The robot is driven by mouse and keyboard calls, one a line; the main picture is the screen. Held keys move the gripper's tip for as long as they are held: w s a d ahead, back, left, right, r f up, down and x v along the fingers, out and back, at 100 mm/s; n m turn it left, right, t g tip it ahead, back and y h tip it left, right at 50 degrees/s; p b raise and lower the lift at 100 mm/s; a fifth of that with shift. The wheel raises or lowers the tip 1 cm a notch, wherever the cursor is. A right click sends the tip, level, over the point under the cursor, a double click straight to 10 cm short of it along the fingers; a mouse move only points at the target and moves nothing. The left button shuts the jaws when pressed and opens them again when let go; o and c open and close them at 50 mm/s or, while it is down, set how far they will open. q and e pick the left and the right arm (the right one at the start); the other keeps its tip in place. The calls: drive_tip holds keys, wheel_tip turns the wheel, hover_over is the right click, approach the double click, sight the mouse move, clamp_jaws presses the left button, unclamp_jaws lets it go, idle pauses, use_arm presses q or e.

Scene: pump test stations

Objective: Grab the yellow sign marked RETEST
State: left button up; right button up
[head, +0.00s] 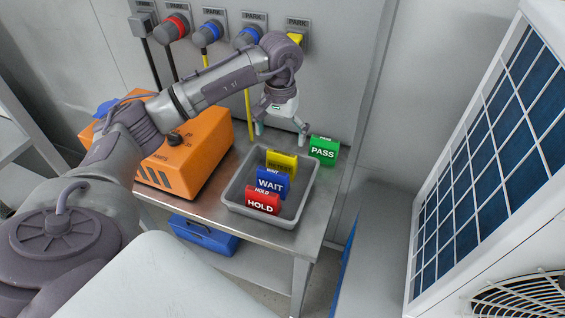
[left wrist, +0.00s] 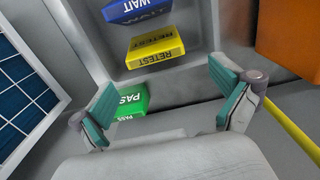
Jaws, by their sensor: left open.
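The yellow RETEST sign (head: 289,160) stands in the grey tray (head: 282,224), behind the blue WAIT sign (head: 270,183) and the red HOLD sign (head: 262,203). In the left wrist view the RETEST sign (left wrist: 155,49) is upside down, ahead of the jaws, with the WAIT sign (left wrist: 143,8) beyond it. My left gripper (head: 281,134) is open and empty above the back edge of the tray, apart from the sign. Its two teal fingers (left wrist: 165,104) show wide apart in the left wrist view. My right gripper does not show.
The green PASS sign (head: 323,151) stands on the table just outside the tray's back right corner; it also shows between the fingers (left wrist: 131,101). An orange case (head: 205,157) is left of the tray. Parked plugs and cables (head: 208,35) hang on the wall behind.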

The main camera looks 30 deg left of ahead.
sight(282, 153)
use_arm(q)
wheel_tip(282, 153, down, 3)
drive_tip(key=shift+f, duration=0.15)
drive_tip(key=f, duration=0.1)
drive_tip(key=f+p, duration=0.1)
drive_tip(key=f, duration=0.2)
drive_tip(key=shift+s+d+f+p, duration=0.2)
drive_tip(key=shift+d+f+p, duration=0.15)
drive_tip(key=shift+f+p, duration=0.05)
drive_tip(key=shift+f, duration=0.3)
drive_tip(key=c, duration=1)
drive_tip(key=shift+c, duration=0.2)
drive_tip(key=shift+r, duration=0.15)
